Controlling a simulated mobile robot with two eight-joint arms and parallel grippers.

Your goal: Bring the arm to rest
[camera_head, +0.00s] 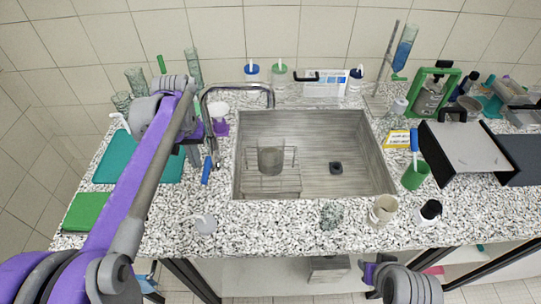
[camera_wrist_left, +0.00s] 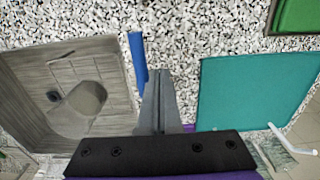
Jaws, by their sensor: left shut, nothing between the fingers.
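My left arm (camera_head: 130,185) reaches up from the lower left of the head view, over the left end of the counter. My left gripper (camera_head: 196,157) points down between the teal mat (camera_head: 110,158) and the sink (camera_head: 370,165). In the left wrist view its fingers (camera_wrist_left: 158,92) are together, with nothing between them. They show above the speckled counter (camera_wrist_left: 185,30), between a blue-handled item (camera_wrist_left: 138,60) and the teal mat (camera_wrist_left: 250,95). Part of my right arm (camera_head: 405,285) shows at the bottom right; its gripper is out of the picture.
A curved tap (camera_head: 240,87) stands close to my left gripper. A beaker (camera_head: 270,158) stands on a wire rack in the sink. A green mat (camera_head: 86,212) lies at the left. A black-sided box (camera_head: 465,150) and a green cup (camera_head: 414,176) stand at the right. The front counter is partly clear.

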